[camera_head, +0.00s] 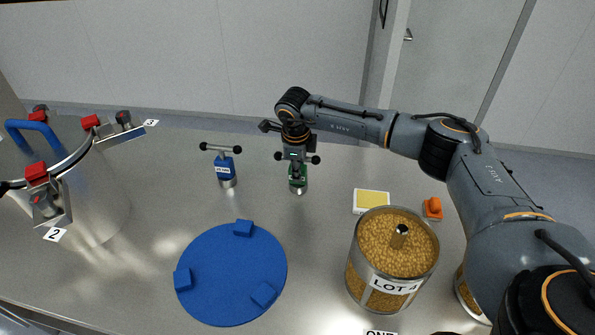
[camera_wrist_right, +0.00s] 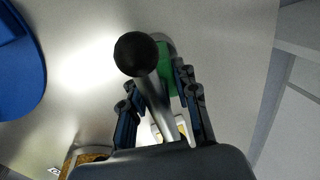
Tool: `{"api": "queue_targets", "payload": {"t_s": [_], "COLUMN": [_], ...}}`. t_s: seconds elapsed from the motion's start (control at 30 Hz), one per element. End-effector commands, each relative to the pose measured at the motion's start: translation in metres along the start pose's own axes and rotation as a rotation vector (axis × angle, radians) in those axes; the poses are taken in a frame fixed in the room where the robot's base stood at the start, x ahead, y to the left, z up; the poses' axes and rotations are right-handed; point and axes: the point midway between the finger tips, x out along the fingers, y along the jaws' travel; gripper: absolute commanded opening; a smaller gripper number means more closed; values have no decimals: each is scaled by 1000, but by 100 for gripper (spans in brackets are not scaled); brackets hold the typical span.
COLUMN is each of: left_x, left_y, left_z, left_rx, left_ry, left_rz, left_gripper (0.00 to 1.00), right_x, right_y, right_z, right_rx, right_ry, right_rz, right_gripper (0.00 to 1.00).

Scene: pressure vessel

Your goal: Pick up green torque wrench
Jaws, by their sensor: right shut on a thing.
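The green torque wrench (camera_head: 298,184) stands upright on the metal table, with a green body, a steel lower end and a dark-knobbed T-bar at its top. My right gripper (camera_head: 297,164) comes down over it from above and is shut on it near the bar. In the right wrist view the wrench's green body (camera_wrist_right: 166,68) lies between the fingers, and a black knob with the steel bar (camera_wrist_right: 152,90) crosses in front. Whether its lower end touches the table is hard to tell. My left gripper is not in view.
A blue torque wrench (camera_head: 226,168) stands to the left. A blue round plate (camera_head: 230,275) with raised blocks lies in front. A pellet-filled container (camera_head: 355,285), a yellow-topped box (camera_head: 371,201) and an orange item (camera_head: 432,208) are at right. A clamped steel vessel (camera_head: 100,205) is far left.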

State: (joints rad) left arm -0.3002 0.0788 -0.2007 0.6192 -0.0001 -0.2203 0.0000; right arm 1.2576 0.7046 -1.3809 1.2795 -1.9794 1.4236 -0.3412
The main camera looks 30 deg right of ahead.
Motion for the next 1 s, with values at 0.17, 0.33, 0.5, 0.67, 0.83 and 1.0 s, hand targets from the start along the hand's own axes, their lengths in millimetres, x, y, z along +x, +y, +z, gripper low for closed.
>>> {"api": "queue_targets", "payload": {"t_s": [0.17,0.33,0.5,0.67,0.83,1.0], "left_x": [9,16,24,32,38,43], "left_y": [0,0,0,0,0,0], "left_z": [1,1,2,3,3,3], "left_rx": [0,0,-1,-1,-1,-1], "left_ry": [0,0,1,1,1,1], "left_rz": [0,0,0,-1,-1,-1], "left_gripper": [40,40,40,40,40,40], "right_x": [-18,-47,-82,-106,-125,-139], "right_y": [-5,2,17,39,60,76], "right_z": [2,11,26,43,61,73], "right_rx": [2,-3,-3,-5,-5,-1], "right_ry": [-8,-11,-12,-9,-9,-7], "right_rz": [-5,-6,-7,-4,-5,-4], "right_gripper": [0,0,0,0,0,0]}}
